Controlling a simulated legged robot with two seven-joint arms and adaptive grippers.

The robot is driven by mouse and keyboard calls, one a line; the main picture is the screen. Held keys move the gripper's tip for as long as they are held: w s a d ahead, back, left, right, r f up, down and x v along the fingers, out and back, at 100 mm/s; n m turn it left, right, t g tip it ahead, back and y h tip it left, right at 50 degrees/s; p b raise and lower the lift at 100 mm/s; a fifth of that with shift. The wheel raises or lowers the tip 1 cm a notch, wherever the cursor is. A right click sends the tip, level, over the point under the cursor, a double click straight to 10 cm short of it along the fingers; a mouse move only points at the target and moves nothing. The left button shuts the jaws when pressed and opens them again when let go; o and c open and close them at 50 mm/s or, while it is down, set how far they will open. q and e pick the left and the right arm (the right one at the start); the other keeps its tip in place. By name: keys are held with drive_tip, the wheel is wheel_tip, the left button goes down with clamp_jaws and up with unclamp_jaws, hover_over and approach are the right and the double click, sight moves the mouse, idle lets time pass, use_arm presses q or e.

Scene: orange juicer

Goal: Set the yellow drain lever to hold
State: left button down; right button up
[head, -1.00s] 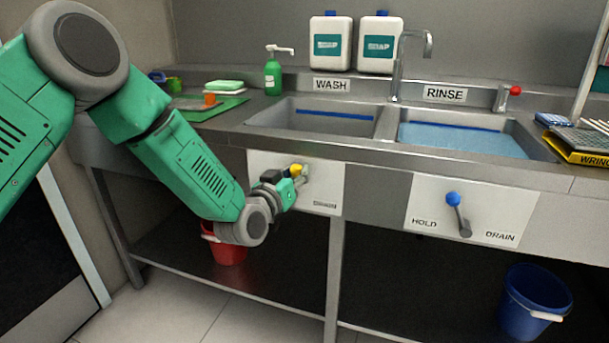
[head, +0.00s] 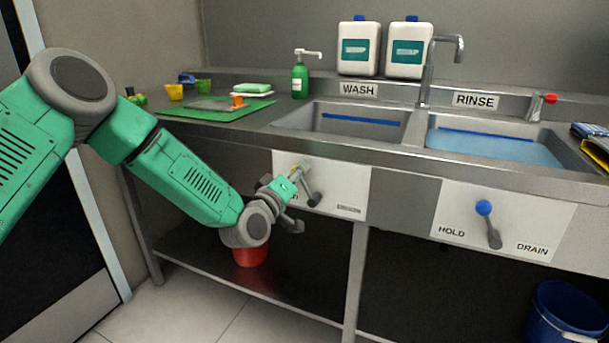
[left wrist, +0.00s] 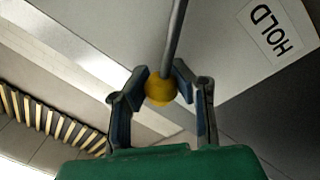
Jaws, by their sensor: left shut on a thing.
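The yellow drain lever sits on the white panel under the wash sink. Its yellow knob (left wrist: 160,90) shows clearly in the left wrist view, at the end of a grey rod, between the two fingers of my left gripper (left wrist: 162,96). In the head view only a bit of the knob (head: 294,168) shows. The lever leans up and to the left from its pivot there. My left gripper (head: 294,174) is shut on the knob. The HOLD label (left wrist: 270,30) shows in the left wrist view; in the head view my gripper mostly covers it. My right gripper is not in view.
A second lever with a blue knob (head: 484,208) is on the panel under the rinse sink. A red bucket (head: 250,255) stands on the lower shelf behind my left arm. A blue bucket (head: 562,312) is at the lower right.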

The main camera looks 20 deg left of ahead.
use_arm(q)
drive_tip(key=shift+s+a+f+n, duration=0.1)
drive_tip(key=shift+a+f+n, duration=0.2)
drive_tip(key=shift+f, duration=0.1)
drive_tip(key=c, duration=1.3)
unclamp_jaws()
drive_tip(key=shift+o, duration=0.2)
drive_tip(key=shift+a+r, duration=0.15)
drive_tip(key=shift+s, duration=0.1)
drive_tip(key=shift+s, duration=0.2)
drive_tip(key=s+a+f, duration=0.1)
drive_tip(key=s, duration=1)
drive_tip(key=shift+s+a+f, duration=0.15)
drive_tip(key=shift+f, duration=0.2)
